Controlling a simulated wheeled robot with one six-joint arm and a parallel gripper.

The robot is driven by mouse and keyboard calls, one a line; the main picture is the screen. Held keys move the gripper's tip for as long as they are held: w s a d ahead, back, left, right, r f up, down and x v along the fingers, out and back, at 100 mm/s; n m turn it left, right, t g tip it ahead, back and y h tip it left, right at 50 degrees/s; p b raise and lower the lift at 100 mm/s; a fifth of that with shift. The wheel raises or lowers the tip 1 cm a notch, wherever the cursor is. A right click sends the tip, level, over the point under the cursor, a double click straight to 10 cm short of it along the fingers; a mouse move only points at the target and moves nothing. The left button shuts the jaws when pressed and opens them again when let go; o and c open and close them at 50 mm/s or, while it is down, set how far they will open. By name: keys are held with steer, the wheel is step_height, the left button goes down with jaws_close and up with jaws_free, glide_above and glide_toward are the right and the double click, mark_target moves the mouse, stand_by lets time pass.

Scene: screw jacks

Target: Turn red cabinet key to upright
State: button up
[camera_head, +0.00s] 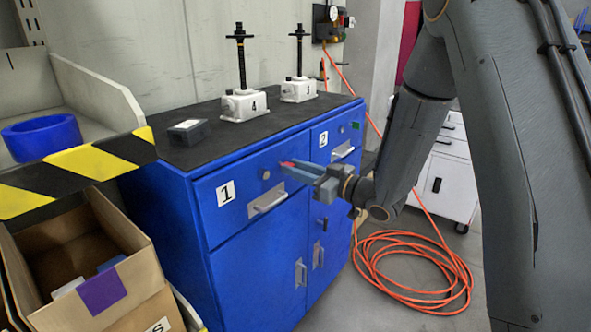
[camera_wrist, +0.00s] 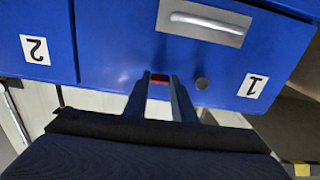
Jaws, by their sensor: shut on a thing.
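The red key (camera_head: 287,163) is at the upper right part of drawer 1 on the blue cabinet (camera_head: 255,245). My gripper (camera_head: 289,168) reaches in from the right and is shut on the key at the drawer front. In the wrist view, which is upside down, a small red strip of the key (camera_wrist: 159,79) shows between the two fingertips (camera_wrist: 159,84). The fingers cover most of the key, and I cannot tell its exact angle. A round grey lock or knob (camera_wrist: 202,84) sits beside the fingers, apart from them.
Drawer 1 has a metal handle (camera_head: 269,202) below the gripper. Two screw jacks (camera_head: 244,104) and a dark box (camera_head: 188,132) stand on the cabinet top. A coiled orange hose (camera_head: 415,270) lies on the floor at right. A cardboard box (camera_head: 85,265) stands at left.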

steer(key=n+b, duration=1.4)
steer(key=n, duration=0.3)
steer(key=shift+n, duration=0.4)
stand_by(0.4)
steer(key=o, duration=1.1)
steer(key=shift+c, duration=0.2)
steer(key=v, duration=0.7)
steer(key=shift+s+d, duration=0.25)
steer(key=shift+d, duration=0.05)
